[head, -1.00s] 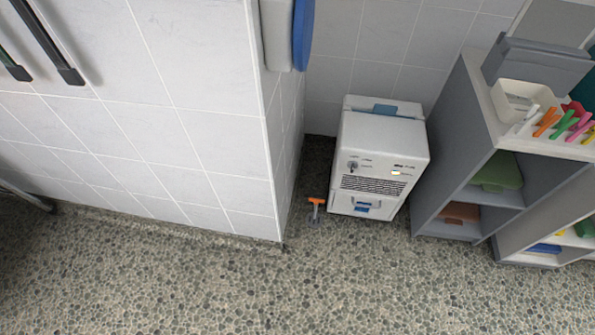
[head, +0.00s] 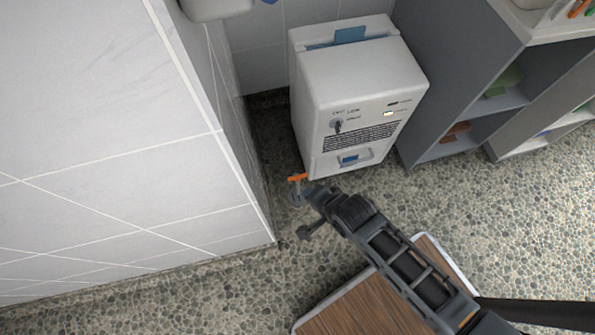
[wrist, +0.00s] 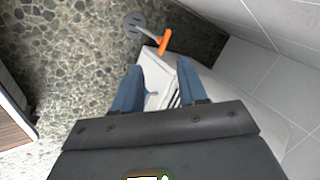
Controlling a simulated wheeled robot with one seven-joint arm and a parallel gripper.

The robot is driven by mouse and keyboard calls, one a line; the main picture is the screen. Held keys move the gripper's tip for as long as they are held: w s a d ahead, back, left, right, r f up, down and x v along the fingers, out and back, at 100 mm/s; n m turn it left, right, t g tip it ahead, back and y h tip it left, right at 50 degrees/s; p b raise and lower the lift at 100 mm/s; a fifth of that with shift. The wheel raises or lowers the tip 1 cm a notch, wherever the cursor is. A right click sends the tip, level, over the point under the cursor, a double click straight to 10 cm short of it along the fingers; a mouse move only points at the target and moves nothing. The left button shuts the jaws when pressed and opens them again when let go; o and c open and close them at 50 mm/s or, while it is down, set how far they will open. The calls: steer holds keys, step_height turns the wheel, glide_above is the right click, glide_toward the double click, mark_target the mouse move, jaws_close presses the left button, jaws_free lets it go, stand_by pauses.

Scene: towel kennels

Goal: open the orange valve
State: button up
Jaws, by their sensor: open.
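The orange valve (head: 298,177) is a small orange bar handle on a grey stem and round base, low by the floor between the wall corner and the white machine. In the wrist view the orange handle (wrist: 165,42) shows just beyond the fingertips, with its grey base at upper left. My gripper (head: 312,192) reaches down close to the valve from the lower right in the head view. In the wrist view its two blue fingers (wrist: 157,80) are spread with nothing between them. The fingers look apart from the handle; exact depth is hard to tell.
A white machine (head: 362,95) stands right behind the valve. A tiled wall corner (head: 225,150) is close on the left. A grey shelf unit (head: 455,75) stands at the right.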

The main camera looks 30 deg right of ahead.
steer(key=w+f+m+g+b, duration=0.2)
steer(key=w+f+m+b, duration=0.1)
steer(key=w+f, duration=0.4)
steer(key=m+g+h+b, duration=0.1)
steer(key=m+g+b, duration=0.1)
steer(key=m+b, duration=0.2)
glide_toward(293, 177)
steer(key=shift+w+d+f+b, duration=0.1)
steer(key=shift+w+f+b, duration=0.15)
steer(key=shift+f+b, duration=0.75)
steer(key=shift+w+d+f+b, duration=0.1)
steer(key=shift+w+f+b, duration=0.15)
steer(key=shift+f, duration=1.4)
steer(key=shift+w+f+b, duration=0.2)
steer(key=shift+f+b, duration=0.4)
steer(key=shift+f, duration=0.75)
jaws_close()
